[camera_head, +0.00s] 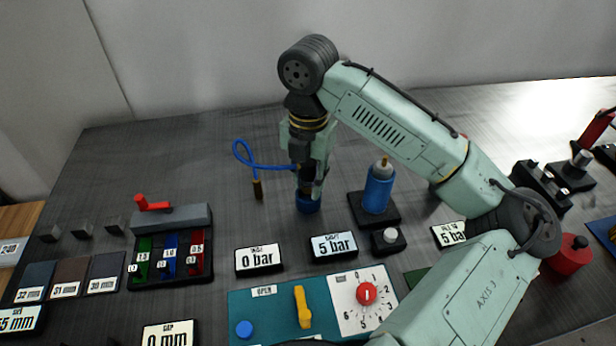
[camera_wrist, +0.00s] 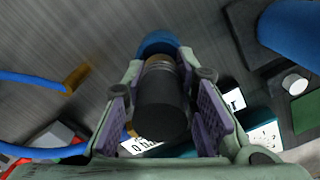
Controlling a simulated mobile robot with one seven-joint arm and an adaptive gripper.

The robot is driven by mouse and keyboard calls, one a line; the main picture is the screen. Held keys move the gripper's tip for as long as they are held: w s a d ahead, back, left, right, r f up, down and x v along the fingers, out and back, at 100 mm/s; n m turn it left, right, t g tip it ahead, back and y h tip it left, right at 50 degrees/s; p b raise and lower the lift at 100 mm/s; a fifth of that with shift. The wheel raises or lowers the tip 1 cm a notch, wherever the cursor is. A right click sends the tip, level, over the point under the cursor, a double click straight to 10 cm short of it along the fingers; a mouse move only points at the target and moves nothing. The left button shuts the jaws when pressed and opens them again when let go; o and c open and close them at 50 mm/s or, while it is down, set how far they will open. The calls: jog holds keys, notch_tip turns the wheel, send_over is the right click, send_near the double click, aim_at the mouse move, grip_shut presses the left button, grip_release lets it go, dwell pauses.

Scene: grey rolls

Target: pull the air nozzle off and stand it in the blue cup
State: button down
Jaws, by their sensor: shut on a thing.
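My gripper (camera_head: 308,186) points down in the head view, shut on the dark air nozzle (camera_wrist: 160,104). In the wrist view the nozzle is a black cylinder with a brownish band at its far end, between the purple pads. The blue cup (camera_head: 307,204) is directly below my fingers, and its rim also shows in the wrist view (camera_wrist: 158,40) just beyond the nozzle's far end. I cannot tell whether that end is inside the cup or just above it. The blue hose (camera_head: 240,152) loops left of my gripper, with a free brass end (camera_head: 258,189) hanging apart from the nozzle.
A blue bottle (camera_head: 379,188) stands on a black base right of the cup. A small grey button box (camera_head: 388,239) and pressure signs (camera_head: 334,246) lie in front. A teal panel with a yellow lever (camera_head: 302,307) is nearer.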

jog(key=shift+f+b, duration=0.35)
jog(key=shift+f, duration=0.35)
jog(key=shift+r, duration=0.25)
jog(key=shift+r+p, duration=0.45)
jog(key=shift+p, duration=0.3)
jog(key=shift+p, duration=0.65)
dwell(0.8)
jog(key=shift+f, duration=0.25)
jog(key=shift+f+b, duration=0.4)
jog(key=shift+r, duration=0.1)
